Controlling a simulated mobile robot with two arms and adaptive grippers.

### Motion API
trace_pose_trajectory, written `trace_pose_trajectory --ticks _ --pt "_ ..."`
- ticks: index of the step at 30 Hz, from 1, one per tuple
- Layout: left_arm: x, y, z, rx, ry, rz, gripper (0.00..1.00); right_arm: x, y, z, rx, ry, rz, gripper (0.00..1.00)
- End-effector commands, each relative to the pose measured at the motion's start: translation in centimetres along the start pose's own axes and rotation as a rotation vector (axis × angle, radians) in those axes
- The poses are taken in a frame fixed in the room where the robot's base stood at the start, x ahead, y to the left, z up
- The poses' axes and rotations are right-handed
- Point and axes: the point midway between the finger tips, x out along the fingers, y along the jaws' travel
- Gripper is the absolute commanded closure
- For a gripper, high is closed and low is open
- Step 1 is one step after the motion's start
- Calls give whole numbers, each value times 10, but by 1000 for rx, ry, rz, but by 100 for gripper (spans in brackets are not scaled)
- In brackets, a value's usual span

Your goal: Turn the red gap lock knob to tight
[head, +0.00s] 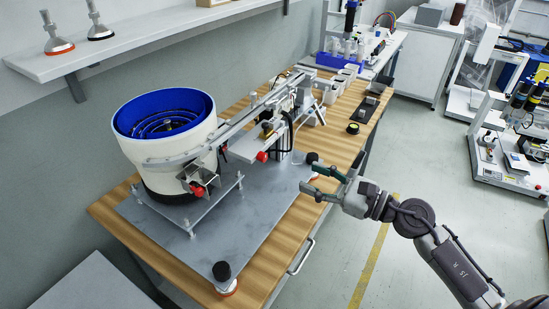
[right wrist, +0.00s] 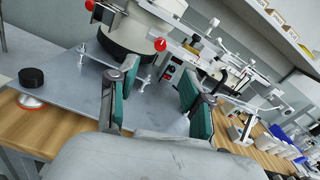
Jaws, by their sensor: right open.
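Two red knobs show on the feeder machine. One red knob (head: 262,156) sits under the linear track; the other red knob (head: 198,191) sits at the front of the white bowl feeder (head: 160,155). I cannot tell by label which is the gap lock, nor read their settings. In the right wrist view one red knob (right wrist: 160,44) is ahead between the fingers and another (right wrist: 90,5) is at the upper left. My right gripper (head: 309,178) is open and empty, to the right of the knobs and apart from them. My left gripper is not in view.
The feeder stands on a grey plate (head: 240,232) on a wooden table (head: 110,208). A wall shelf (head: 130,40) is above left. Open floor (head: 420,190) lies to the right.

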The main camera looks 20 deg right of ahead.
Motion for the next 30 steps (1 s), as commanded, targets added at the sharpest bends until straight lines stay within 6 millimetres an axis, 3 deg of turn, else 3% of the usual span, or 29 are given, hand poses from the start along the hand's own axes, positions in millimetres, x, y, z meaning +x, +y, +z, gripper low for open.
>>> trace_pose_trajectory --ticks 9,15,21,30 --pt "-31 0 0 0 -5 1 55 69 -2 6 5 -5 -2 50" --pt "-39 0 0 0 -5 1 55 102 -2 3 7 -3 -4 50" --pt "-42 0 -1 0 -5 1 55 116 -1 1 7 -2 -3 50" --pt "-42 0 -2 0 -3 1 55 118 -1 0 7 -1 -2 50"
